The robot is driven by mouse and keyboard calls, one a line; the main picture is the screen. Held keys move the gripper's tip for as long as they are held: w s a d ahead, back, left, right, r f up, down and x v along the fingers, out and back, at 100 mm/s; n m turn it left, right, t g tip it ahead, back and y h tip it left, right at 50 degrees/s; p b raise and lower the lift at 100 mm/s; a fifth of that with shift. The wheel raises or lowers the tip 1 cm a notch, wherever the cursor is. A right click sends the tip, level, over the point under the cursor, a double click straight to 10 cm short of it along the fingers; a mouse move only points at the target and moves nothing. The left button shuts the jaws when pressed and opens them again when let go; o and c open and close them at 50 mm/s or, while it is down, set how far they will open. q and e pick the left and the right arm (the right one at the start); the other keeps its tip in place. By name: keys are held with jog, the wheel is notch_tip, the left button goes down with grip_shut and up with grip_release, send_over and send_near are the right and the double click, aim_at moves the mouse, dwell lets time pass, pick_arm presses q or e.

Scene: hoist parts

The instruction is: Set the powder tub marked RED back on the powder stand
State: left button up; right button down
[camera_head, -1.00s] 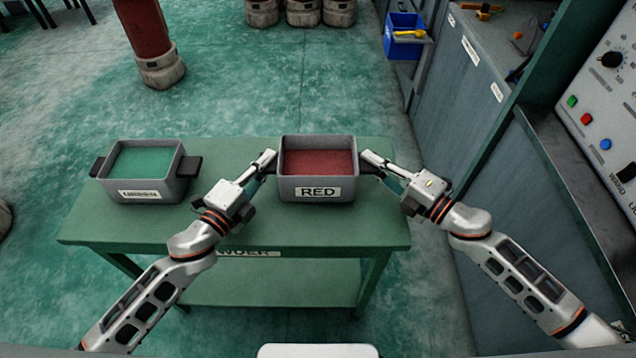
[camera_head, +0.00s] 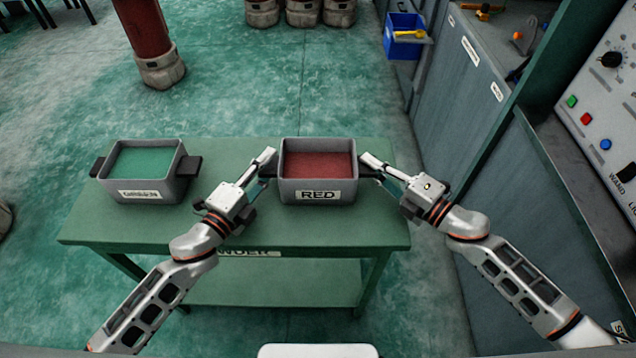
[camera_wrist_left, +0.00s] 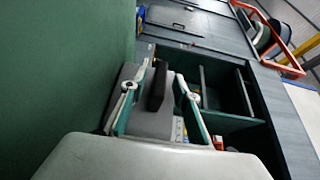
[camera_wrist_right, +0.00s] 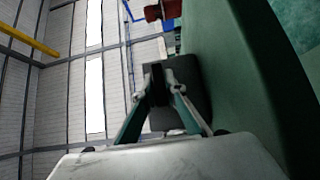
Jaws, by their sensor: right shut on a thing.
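The grey tub marked RED (camera_head: 317,190), filled with red powder, is upright at the back middle of the green powder stand (camera_head: 230,225). It appears to rest on the top. My right gripper (camera_head: 370,164) is shut on its right-hand handle; that dark handle (camera_wrist_right: 157,85) shows between the fingers in the right wrist view. My left gripper (camera_head: 266,160) is at the left side of the tub. In the left wrist view its fingers are apart, with the dark left handle (camera_wrist_left: 157,88) between them and gaps on both sides.
A grey tub marked GREEN (camera_head: 142,172) with green powder stands on the left of the stand. Bare top lies between the tubs and in front. A grey cabinet (camera_head: 470,110) and a control panel (camera_head: 605,90) are to the right. A blue bin (camera_head: 403,38) is behind.

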pick_arm(q)
jog(key=shift+f, duration=0.2)
pick_arm(e)
jog(key=c, duration=2)
grip_release()
pick_arm(q)
jog(key=o, duration=0.3)
jog(key=shift+r, duration=0.1)
pick_arm(e)
jog(key=shift+f, duration=0.1)
pick_arm(q)
jog(key=shift+o, duration=0.2)
pick_arm(e)
jog(key=o, duration=0.3)
